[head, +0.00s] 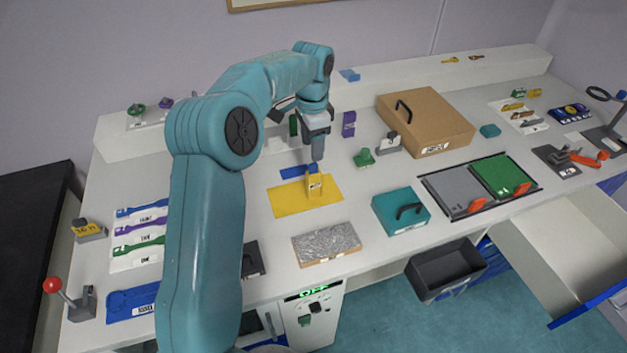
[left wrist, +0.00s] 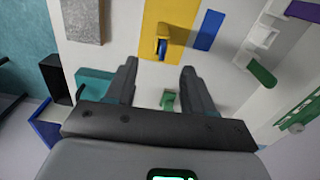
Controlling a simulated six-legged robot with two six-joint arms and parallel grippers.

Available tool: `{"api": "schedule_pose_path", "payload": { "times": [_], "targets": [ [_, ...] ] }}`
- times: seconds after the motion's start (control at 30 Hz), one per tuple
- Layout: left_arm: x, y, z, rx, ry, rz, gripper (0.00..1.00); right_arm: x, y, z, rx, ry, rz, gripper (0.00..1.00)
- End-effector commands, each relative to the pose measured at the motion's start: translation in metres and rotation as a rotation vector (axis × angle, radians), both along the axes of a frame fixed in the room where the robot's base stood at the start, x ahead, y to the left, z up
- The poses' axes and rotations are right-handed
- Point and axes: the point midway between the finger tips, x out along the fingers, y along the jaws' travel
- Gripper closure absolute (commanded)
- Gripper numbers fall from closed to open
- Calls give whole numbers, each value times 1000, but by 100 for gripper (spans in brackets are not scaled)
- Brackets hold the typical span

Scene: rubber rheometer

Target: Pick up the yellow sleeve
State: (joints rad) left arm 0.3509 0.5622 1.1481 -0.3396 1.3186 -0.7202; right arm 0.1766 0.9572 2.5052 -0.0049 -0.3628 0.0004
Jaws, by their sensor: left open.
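The yellow sleeve (head: 314,186) stands on a yellow mat (head: 290,201) near the middle of the bench. A white label shows on its front. In the left wrist view the sleeve (left wrist: 161,44) sits on the yellow mat (left wrist: 180,12), with something blue showing at it. My left gripper (head: 317,155) is above and just behind the sleeve in the head view, pointing down. In the left wrist view its two fingers (left wrist: 159,72) are spread with nothing between them, and the sleeve lies beyond the tips. My right gripper is not in view.
A blue strip (head: 297,171) lies behind the mat. A foil-topped block (head: 327,243) lies in front, and a teal box (head: 401,209) stands to the right. A green piece (head: 364,158) and a brown case (head: 425,122) are farther back.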

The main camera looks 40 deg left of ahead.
Motion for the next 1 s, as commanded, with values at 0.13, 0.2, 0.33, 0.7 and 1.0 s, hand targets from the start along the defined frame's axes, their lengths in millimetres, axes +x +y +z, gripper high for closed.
{"api": "schedule_pose_path", "payload": {
  "times": [0.13, 0.2, 0.33, 0.7, 1.0],
  "targets": [
    [-1, -3, -37, -2, 5, -1, 47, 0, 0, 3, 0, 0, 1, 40],
    [-2, -3, -51, -3, 6, -1, 47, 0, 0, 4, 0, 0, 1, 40],
    [0, -3, -68, -2, 3, 0, 47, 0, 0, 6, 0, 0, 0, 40],
    [6, 2, -112, -2, 5, -1, 47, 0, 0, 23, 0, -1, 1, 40],
    [7, 3, -127, -1, 2, 0, 47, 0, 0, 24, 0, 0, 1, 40]
  ]
}}
